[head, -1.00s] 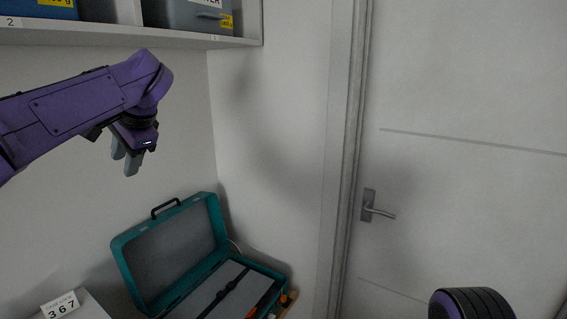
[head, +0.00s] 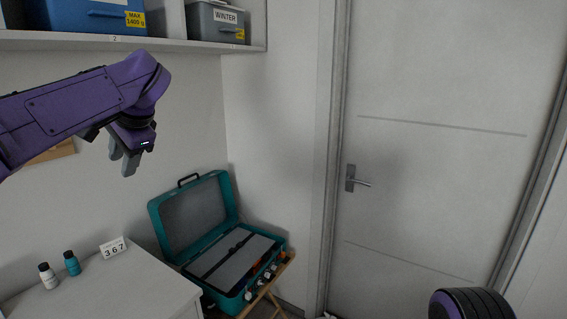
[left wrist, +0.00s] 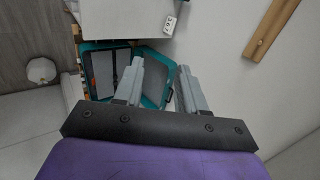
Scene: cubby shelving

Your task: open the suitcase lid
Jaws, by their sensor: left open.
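The teal suitcase (head: 229,296) stands on a wooden folding stand in the corner. Its lid (head: 196,215) is raised and leans back toward the wall, with a black handle on its upper edge. A grey panel with a dark strap lies inside the base. The suitcase also shows in the left wrist view (left wrist: 88,69), beyond and partly behind the fingers. My left gripper (head: 124,163) is open and empty, in the air above and left of the suitcase, apart from it. It also shows in the left wrist view (left wrist: 158,84). My right gripper is not seen.
A white cabinet top (head: 100,285) at lower left holds a white bottle (head: 48,276), a teal bottle (head: 71,263) and a 367 card (head: 113,248). A shelf (head: 180,45) above carries a blue bin (head: 95,16) and a grey bin (head: 214,22). A closed door (head: 430,150) stands right.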

